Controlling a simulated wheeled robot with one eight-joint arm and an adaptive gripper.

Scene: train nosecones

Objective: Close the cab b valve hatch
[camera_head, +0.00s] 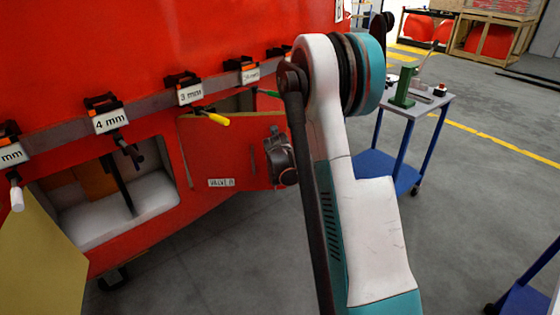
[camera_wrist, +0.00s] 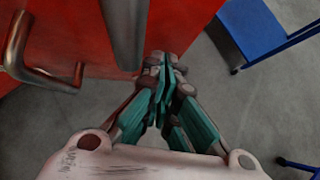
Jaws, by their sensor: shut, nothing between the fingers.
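A red hatch panel (camera_head: 205,150) stands swung out from the red nosecone below the label rail. It bears a small white label (camera_head: 221,182) that seems to read "VALVE A". The dark opening (camera_head: 235,103) shows partly above and behind it.
An open compartment (camera_head: 150,190) is at left, with a yellowish panel (camera_head: 40,245) before it. Tools hang on the rail (camera_head: 150,108), including a yellow-handled screwdriver (camera_head: 218,119). A blue trolley (camera_head: 385,172) stands right of my arm.

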